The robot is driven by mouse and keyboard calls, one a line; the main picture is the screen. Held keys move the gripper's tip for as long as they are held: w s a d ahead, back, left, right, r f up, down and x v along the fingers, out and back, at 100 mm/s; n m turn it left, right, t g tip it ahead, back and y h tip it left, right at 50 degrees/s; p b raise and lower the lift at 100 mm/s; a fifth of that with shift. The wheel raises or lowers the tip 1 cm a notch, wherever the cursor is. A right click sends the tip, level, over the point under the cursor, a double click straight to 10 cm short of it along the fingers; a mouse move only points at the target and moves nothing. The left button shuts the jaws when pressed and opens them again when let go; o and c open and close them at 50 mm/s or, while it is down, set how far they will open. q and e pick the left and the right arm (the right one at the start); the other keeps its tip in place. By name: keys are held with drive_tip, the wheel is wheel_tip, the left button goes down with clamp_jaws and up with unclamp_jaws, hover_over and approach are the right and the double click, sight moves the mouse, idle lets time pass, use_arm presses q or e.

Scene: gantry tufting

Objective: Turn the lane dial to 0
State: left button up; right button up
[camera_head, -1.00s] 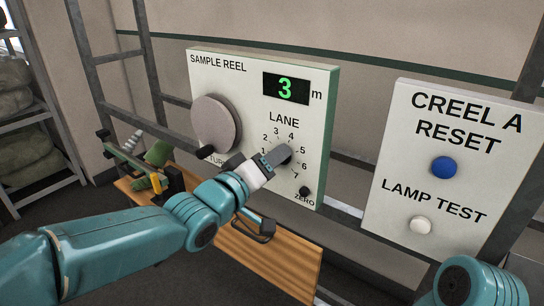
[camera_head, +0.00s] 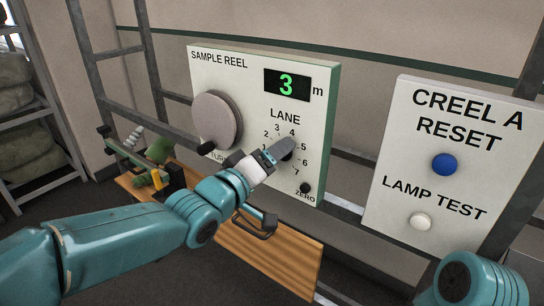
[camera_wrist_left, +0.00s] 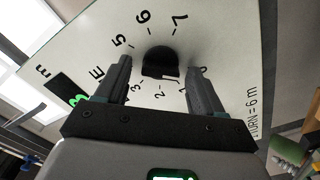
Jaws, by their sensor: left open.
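The lane dial (camera_head: 289,154) is a dark round knob on the white sample reel panel (camera_head: 262,103), ringed by numbers. My left gripper (camera_head: 278,152) is at the dial and covers part of it and some numbers. In the left wrist view, the dial's dark knob (camera_wrist_left: 159,61) lies between the tips of my open left gripper (camera_wrist_left: 157,72), with a gap on each side. Numbers 5, 6 and 7 show beyond it. I cannot tell which number the dial points to. My right gripper is out of view.
The panel also bears a grey reel crank (camera_head: 215,121), a green 3 m display (camera_head: 287,86) and a small black zero knob (camera_head: 305,188). A second panel (camera_head: 450,150) at right has blue and white buttons. A wooden board (camera_head: 270,258) lies below.

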use_arm(q)
drive_tip(key=b+v, duration=0.2)
drive_tip(key=v, duration=1.4)
drive_tip(key=shift+b, duration=0.35)
drive_tip(key=shift+s+a, duration=0.1)
